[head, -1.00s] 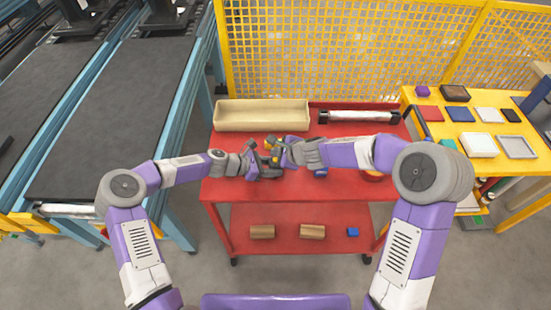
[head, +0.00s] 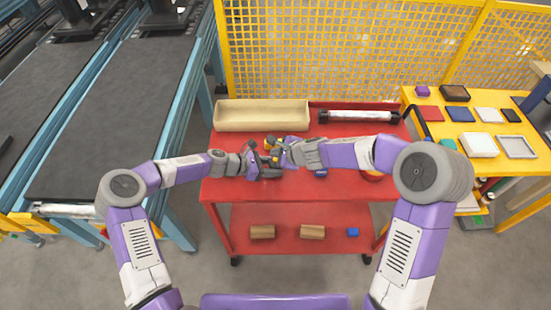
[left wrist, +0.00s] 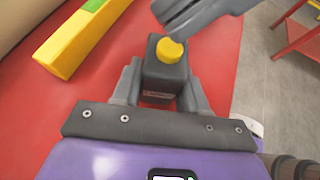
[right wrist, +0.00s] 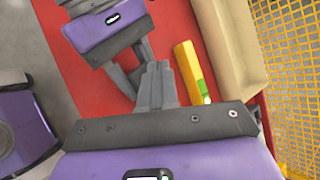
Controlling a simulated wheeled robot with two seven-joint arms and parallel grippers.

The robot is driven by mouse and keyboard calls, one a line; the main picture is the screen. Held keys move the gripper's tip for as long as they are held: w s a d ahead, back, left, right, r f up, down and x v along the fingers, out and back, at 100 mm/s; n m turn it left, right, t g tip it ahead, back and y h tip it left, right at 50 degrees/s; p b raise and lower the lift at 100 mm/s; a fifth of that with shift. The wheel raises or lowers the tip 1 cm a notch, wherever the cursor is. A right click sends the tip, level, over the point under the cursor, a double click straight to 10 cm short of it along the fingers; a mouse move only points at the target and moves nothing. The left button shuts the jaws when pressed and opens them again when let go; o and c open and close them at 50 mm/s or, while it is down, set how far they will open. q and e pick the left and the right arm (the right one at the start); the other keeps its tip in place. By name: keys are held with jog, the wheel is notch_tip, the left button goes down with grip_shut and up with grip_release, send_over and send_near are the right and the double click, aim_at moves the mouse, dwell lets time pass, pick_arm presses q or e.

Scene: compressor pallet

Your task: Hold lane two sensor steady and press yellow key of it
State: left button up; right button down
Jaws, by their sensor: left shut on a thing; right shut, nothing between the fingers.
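The lane two sensor, a dark block (left wrist: 163,84) with a round yellow key (left wrist: 169,50) on top, stands between the fingers of my left gripper (left wrist: 165,90) in the left wrist view. My left gripper is shut on it over the red cart top. My right gripper (right wrist: 155,72) is shut and empty in the right wrist view. In the left wrist view its dark fingertips reach in from the top, right by the yellow key; I cannot tell if they touch it. The sensor is mostly hidden by the grippers in the head view.
A yellow bar with a green part (left wrist: 75,40) lies on the red cart (head: 345,189) beside the grippers. Behind are a beige tray (head: 262,116) and a white roller (head: 357,116). A yellow table (head: 530,172) with small items stands right. A yellow mesh fence is behind.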

jog(key=shift+f, duration=0.35)
jog(key=shift+f, duration=0.45)
dwell(1.9)
jog(key=shift+r, duration=0.9)
jog(key=shift+a+r, duration=0.1)
jog(key=shift+r, duration=0.55)
notch_tip(320, 180, up, 4)
jog(key=shift+f, duration=0.15)
